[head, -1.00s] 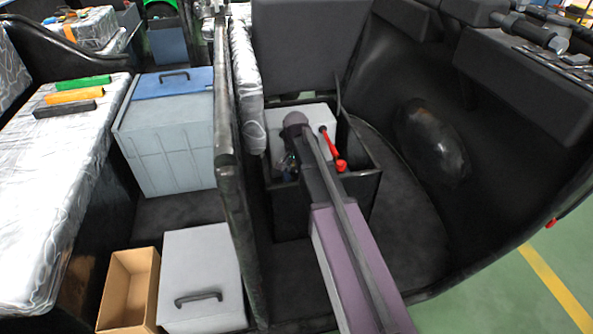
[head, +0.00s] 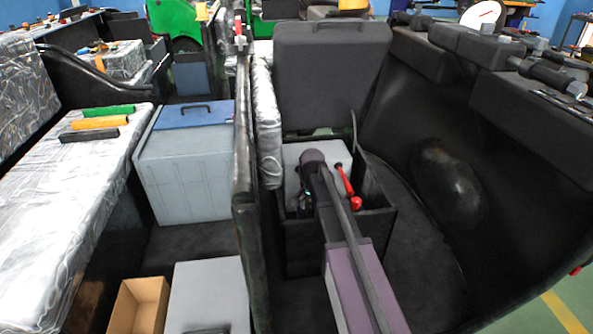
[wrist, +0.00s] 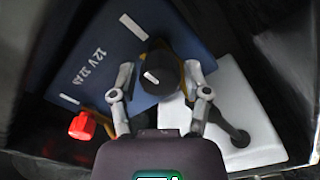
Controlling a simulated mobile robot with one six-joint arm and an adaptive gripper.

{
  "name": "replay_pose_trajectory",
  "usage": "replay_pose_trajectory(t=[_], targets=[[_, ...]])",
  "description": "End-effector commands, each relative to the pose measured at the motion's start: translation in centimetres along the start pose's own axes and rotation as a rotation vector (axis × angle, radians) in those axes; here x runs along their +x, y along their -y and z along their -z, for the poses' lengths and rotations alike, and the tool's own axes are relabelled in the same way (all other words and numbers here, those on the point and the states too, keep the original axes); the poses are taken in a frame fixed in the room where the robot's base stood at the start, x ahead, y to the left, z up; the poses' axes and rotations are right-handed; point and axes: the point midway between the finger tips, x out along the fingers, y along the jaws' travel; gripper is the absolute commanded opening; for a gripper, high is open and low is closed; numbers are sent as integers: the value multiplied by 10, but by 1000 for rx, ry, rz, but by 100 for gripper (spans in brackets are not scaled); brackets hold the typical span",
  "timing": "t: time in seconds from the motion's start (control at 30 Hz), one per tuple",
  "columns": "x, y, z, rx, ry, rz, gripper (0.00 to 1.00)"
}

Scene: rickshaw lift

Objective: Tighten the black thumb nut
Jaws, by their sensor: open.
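The black thumb nut (wrist: 161,72) shows in the wrist view as a round black knob with a white mark on top. It stands over the edge of the dark blue battery (wrist: 100,60), which is lettered 12 V. My gripper (wrist: 160,84) is open, with one finger on each side of the nut. I cannot tell whether the fingers touch it. In the head view my gripper (head: 312,200) reaches down into the black battery box (head: 375,215); my arm hides the nut there.
A red terminal piece (wrist: 82,126) lies left of the gripper. A white block (wrist: 245,125) with a black cap (wrist: 240,138) is at right. In the head view a red handle (head: 346,180) is beside my arm. The raised black seat lid (head: 332,75) stands behind the box.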

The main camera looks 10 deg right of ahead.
Motion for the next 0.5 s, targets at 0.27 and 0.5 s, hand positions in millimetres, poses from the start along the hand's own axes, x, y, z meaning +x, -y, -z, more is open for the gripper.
replay_pose_trajectory(t=[0.27, 0.5], targets=[[-7, 0, 0, -1, 0, 0, 62], [-30, 0, 0, -1, 0, 0, 62]])
